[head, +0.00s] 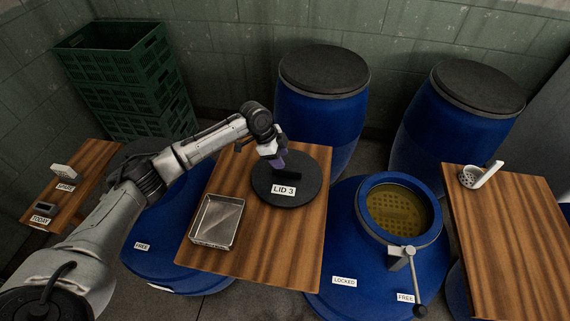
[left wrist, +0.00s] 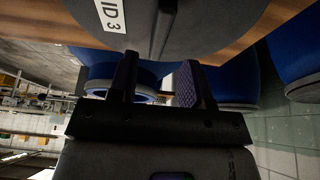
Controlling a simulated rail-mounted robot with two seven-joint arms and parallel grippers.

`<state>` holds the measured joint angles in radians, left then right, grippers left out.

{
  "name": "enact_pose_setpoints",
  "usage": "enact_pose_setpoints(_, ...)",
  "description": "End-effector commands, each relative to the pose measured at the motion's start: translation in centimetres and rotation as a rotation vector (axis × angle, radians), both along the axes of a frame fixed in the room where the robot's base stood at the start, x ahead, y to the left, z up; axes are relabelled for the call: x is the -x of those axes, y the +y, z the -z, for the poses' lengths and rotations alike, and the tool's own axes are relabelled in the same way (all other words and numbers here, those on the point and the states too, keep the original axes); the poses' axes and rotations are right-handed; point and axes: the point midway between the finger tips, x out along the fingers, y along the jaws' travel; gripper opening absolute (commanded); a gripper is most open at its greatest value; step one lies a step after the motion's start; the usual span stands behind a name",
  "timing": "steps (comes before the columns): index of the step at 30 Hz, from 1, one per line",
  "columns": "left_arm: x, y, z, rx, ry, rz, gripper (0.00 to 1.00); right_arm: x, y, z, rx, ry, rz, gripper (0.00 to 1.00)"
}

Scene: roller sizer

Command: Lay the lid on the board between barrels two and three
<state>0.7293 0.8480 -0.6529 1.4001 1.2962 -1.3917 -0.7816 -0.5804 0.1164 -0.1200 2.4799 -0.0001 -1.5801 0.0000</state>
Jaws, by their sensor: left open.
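The black round lid (head: 313,165), labelled LID 3, lies flat on the wooden board (head: 268,252) in the middle, toward its far right part. A dark bar handle runs across its top. My left gripper (head: 279,162) is over the lid's far left part, close to the handle. In the left wrist view, the open left gripper (left wrist: 157,82) has its two fingers apart with nothing clearly between them. The lid (left wrist: 215,28) and its handle show just beyond the fingertips. I cannot tell whether the fingers touch the lid. My right gripper is not in view.
A metal tray (head: 217,221) sits on the board's left part. Right of the board, an open blue barrel (head: 345,236) holds yellowish liquid and has a lever clamp (head: 411,275). Another board (head: 510,240) carries a white ladle (head: 484,175). Two covered barrels stand behind; green crates (head: 125,75) are back left.

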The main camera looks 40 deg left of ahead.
Motion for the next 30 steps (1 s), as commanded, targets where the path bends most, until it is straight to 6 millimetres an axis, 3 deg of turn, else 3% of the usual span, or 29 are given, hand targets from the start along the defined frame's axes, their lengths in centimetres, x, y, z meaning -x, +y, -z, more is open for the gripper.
enact_pose_setpoints(6,0.7,1.2,-3.4,-0.001,-0.002,-0.001,0.45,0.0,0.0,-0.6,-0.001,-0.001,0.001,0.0)
enact_pose_setpoints(12,1.0,1.7,-4.9,0.001,-0.001,0.0,0.45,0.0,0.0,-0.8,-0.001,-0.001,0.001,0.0)
enact_pose_setpoints(30,1.1,1.9,-5.3,0.001,0.0,0.0,0.45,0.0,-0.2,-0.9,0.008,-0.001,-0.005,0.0)
